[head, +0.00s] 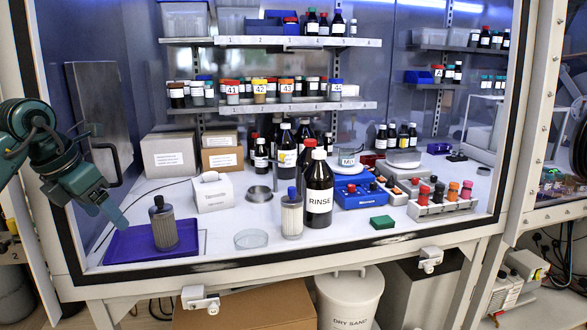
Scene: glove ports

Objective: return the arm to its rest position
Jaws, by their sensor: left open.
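My left arm comes in from the left edge, outside the front of the glove box. My left gripper (119,202) is open, with nothing between its fingers. In the picture it is just left of and above the purple tray (124,248); how far it is from the tray in depth I cannot tell. A grey cylinder with a dark cap (163,222) stands upright on the tray.
The box's white front frame (300,266) runs below the work floor. A DRY SAND bin (349,300) stands underneath.

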